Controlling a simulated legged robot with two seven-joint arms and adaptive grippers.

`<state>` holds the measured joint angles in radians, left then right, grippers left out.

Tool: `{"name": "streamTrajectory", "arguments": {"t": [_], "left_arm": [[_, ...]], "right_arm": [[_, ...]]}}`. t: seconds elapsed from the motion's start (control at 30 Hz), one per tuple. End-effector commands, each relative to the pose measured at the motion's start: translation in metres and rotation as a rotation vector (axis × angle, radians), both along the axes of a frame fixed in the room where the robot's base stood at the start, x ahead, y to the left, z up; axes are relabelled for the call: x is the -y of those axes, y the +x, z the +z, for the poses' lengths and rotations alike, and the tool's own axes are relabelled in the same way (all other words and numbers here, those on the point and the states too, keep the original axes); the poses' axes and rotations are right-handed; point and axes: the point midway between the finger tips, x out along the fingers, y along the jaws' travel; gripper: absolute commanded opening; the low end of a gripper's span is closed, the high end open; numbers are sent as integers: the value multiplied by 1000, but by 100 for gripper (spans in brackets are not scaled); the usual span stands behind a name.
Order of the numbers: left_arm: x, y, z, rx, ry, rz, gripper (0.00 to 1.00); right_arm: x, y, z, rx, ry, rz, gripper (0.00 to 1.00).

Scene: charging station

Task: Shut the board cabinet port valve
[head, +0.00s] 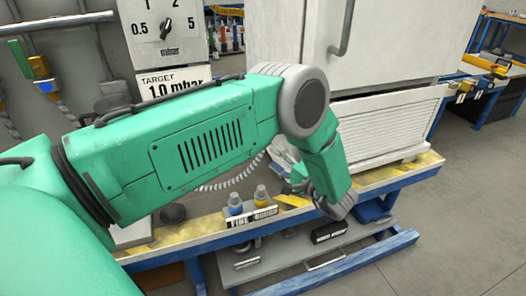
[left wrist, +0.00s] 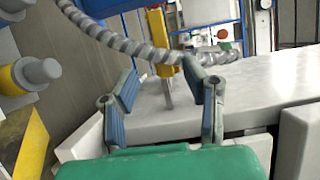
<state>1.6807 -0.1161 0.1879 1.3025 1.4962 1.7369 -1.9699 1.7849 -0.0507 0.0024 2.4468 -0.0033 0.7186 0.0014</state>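In the left wrist view, a yellow valve handle (left wrist: 159,36) with a thin metal stem stands in front of a light grey surface. My left gripper (left wrist: 162,75) is open there, with its two blue-padded fingers apart on either side of the stem. I see no contact between fingers and stem. In the head view, my left gripper (head: 284,156) is partly hidden by my own green forearm, beside the cabinet's lower left. The board cabinet (head: 380,40) is pale with a grey handle. Its port valve is not clearly visible in the head view. My right gripper is not in view.
A grey spiral hose (left wrist: 120,42) runs just beyond the fingers. A dial panel (head: 165,30) with a "TARGET 1.0 mbar" label stands at the back left. Small bottles (head: 261,196) stand on the bench below my arm.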

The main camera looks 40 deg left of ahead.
Motion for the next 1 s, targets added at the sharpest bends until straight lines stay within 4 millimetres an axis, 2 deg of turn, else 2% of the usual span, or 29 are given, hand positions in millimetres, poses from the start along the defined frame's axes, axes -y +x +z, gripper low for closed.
{"name": "streamTrajectory", "arguments": {"t": [0.1,0.27,0.87,1.0], "left_arm": [[18,-2,-1,0,-1,-3,40],[30,-4,-1,-1,-1,0,40],[32,-4,-1,2,-1,-6,40],[27,0,-12,64,-29,-119,40]], "right_arm": [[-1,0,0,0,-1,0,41],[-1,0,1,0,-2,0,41],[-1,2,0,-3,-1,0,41],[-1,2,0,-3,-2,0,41]]}}
